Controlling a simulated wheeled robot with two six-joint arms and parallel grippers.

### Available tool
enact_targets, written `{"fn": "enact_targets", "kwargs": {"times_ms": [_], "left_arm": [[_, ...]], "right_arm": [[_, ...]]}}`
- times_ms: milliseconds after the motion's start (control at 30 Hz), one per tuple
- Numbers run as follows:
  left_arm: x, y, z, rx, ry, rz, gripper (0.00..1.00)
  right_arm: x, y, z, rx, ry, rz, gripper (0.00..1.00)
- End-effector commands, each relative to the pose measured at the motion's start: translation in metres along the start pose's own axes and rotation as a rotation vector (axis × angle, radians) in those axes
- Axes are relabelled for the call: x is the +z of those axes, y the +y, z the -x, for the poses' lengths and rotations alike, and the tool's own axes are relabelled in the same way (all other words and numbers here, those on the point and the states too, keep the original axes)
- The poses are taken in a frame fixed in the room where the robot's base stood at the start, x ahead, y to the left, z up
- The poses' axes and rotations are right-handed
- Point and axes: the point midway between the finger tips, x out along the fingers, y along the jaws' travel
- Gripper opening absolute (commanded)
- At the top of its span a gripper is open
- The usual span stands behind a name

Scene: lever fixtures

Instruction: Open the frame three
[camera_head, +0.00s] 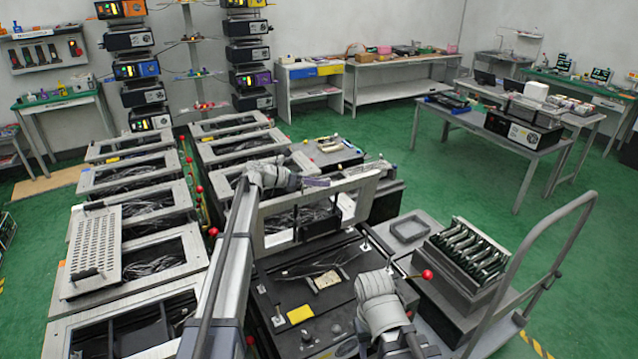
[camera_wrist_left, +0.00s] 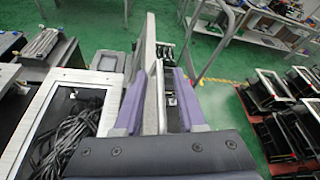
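A light grey rectangular frame (camera_head: 345,190) stands raised and tilted at the middle of the head view, above a black fixture box (camera_head: 275,285). My left gripper (camera_head: 318,182) is at its upper edge. In the left wrist view the two purple fingers (camera_wrist_left: 160,95) are spread, with a grey frame plate (camera_wrist_left: 150,60) passing between them. A gap shows beside the right finger, so the grip looks open. No label shows which frame is number three. My right wrist shows at the lower middle of the head view, but its fingertips are not visible.
More grey frames (camera_head: 130,205) lie in two rows at the left, with a perforated plate (camera_head: 95,240) on one. A red-knobbed lever (camera_head: 427,274) is near my right wrist. A cart with a metal handle (camera_head: 545,240) stands at right. Green floor (camera_head: 460,190) is clear beyond.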

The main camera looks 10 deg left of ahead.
Motion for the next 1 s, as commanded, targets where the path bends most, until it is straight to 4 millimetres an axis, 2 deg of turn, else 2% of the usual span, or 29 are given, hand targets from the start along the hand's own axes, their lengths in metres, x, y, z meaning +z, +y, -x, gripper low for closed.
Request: {"fn": "enact_targets", "kwargs": {"times_ms": [367,567,800,1000], "left_arm": [[0.001,0.0,0.006,0.001,-0.001,0.001,0.41],[0.002,-0.001,0.029,0.002,-0.001,0.001,0.41],[0.002,-0.001,0.068,0.002,-0.001,0.001,0.41],[0.0,0.0,0.079,0.0,0.0,0.0,0.41]], "right_arm": [[0.0,0.0,0.003,0.0,0.0,0.0,0.5],[0.001,0.001,0.012,0.0,0.0,-0.002,0.5],[0.002,0.002,0.026,-0.001,0.0,-0.005,0.5],[0.002,0.003,0.028,-0.001,0.0,-0.006,0.5]]}}
